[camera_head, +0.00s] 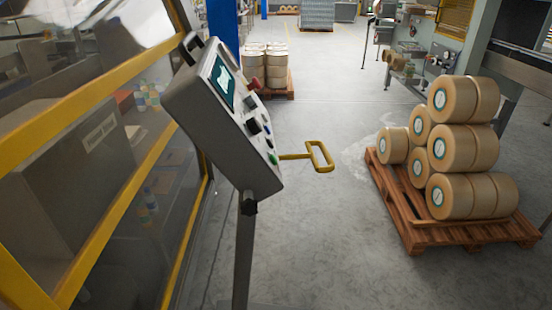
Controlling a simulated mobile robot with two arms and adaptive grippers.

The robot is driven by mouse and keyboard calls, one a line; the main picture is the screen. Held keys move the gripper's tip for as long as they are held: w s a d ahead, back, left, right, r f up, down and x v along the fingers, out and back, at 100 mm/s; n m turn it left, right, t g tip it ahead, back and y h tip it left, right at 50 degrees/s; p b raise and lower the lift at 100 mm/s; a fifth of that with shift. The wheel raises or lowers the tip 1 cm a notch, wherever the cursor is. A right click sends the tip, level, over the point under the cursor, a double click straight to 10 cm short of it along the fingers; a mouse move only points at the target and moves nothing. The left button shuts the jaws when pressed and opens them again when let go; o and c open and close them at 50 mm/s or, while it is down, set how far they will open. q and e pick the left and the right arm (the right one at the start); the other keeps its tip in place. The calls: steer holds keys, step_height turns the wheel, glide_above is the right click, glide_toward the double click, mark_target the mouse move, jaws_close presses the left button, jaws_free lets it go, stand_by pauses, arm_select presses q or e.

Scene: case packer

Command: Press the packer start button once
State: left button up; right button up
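The packer's control box (207,117) stands on a post at centre left, its sloped panel facing right. The panel carries a screen (223,82), a red mushroom button (254,83), black knobs (252,126) and small buttons. A green button (272,158) sits near the panel's lower end. I cannot read any labels, so I cannot tell which is the start button. A yellow handle (319,157) sticks out to the right near the green button. Neither of my grippers is in view.
A yellow-framed glass enclosure (110,90) fills the left side. A wooden pallet (407,216) with stacked tan rolls (452,149) stands on the right. Another loaded pallet (282,94) is behind the box. The grey floor (320,235) between box and right pallet is clear.

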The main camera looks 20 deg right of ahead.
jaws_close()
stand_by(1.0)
